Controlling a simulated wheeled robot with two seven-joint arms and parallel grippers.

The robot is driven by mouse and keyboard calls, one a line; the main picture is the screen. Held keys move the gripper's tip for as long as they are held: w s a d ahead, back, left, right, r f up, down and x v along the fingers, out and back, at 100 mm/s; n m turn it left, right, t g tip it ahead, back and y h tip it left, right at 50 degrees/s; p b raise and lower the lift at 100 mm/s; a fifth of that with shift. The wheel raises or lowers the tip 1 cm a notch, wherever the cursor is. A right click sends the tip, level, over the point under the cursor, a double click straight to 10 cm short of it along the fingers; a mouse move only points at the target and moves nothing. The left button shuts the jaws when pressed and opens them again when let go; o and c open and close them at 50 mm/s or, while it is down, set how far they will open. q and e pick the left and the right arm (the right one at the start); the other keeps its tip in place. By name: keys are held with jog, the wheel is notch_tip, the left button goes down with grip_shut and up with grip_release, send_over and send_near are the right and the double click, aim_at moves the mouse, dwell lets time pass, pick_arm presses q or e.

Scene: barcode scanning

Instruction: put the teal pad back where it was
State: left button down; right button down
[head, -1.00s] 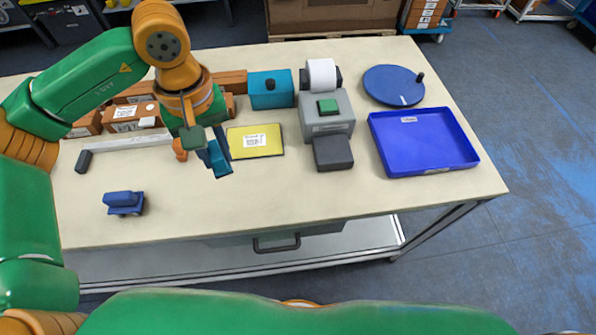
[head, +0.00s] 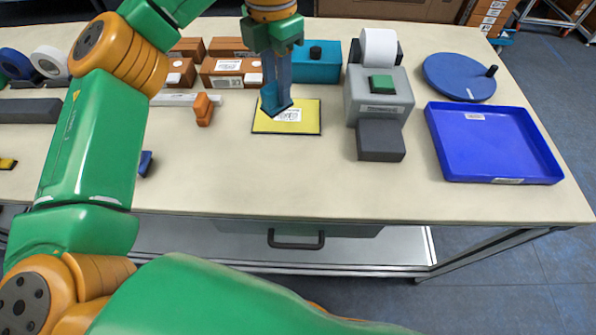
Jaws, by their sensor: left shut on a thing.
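My left gripper (head: 275,98) comes down from the top of the view, over the left part of the yellow pad (head: 309,118). It is shut on a flat, teal-blue piece, the teal pad (head: 268,99), whose lower end is dark. The teal pad is held steeply and overlaps the yellow pad and its white label in the picture. I cannot tell whether it touches the yellow pad. My right gripper is not in view.
A teal box with a black knob (head: 318,68) stands behind the yellow pad. A grey machine with a green button (head: 379,98) and a blue tray (head: 490,145) are to the right. Brown boxes (head: 228,75) and an orange item (head: 204,108) lie left. The table's front middle is clear.

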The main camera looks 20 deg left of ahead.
pick_arm(q)
jog(key=s+d+f, duration=0.2)
jog(key=f, duration=0.1)
jog(key=s+d+f+p, duration=0.1)
jog(key=s+d+f, duration=0.1)
jog(key=f, duration=0.1)
jog(key=s+d+f, duration=0.1)
jog(key=s+f, duration=0.2)
jog(key=f, duration=0.1)
jog(key=shift+d+p, duration=0.4)
jog(key=shift+w+f, duration=0.1)
jog(key=shift+f, duration=0.2)
jog(key=shift+f+b, duration=0.3)
jog(key=shift+b, duration=0.1)
jog(key=c, duration=0.7)
grip_release()
jog(key=shift+r, duration=0.15)
jog(key=shift+o, duration=0.2)
